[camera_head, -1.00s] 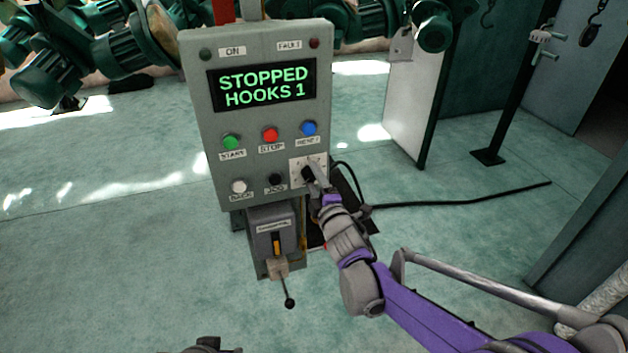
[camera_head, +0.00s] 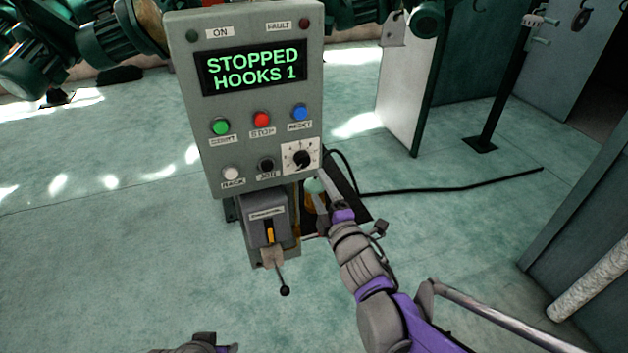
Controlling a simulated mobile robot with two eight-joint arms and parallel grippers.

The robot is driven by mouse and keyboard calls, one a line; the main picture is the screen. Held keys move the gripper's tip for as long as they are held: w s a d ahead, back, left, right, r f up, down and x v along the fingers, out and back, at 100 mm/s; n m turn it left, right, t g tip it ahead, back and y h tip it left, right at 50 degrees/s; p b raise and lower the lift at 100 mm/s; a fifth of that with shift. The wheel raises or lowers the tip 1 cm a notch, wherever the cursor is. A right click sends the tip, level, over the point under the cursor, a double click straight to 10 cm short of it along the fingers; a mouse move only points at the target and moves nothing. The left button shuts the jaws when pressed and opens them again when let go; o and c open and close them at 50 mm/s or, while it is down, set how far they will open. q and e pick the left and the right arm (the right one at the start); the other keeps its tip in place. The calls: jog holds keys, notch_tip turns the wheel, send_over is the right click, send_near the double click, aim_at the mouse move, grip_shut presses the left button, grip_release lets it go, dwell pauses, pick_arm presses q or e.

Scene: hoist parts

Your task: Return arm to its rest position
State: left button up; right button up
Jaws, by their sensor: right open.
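My right arm, grey and purple, reaches up from the lower right. Its gripper (camera_head: 322,196) is open and empty, just below and right of the grey control panel (camera_head: 205,160). It is apart from the black rotary knob (camera_head: 302,159) on its white dial plate. The panel's screen (camera_head: 253,70) reads STOPPED HOOKS 1. A part of my left arm (camera_head: 205,344) shows at the bottom edge; its fingers cannot be made out clearly.
Below the panel is a grey box with a lever (camera_head: 284,290) jutting forward. A black cable (camera_head: 430,190) runs right across the floor. Green motors (camera_head: 70,58) stand behind. A grey cabinet side (camera_head: 590,210) stands at the right. The left floor is clear.

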jog(key=shift+s+d, duration=0.15)
jog(key=shift+s, duration=0.35)
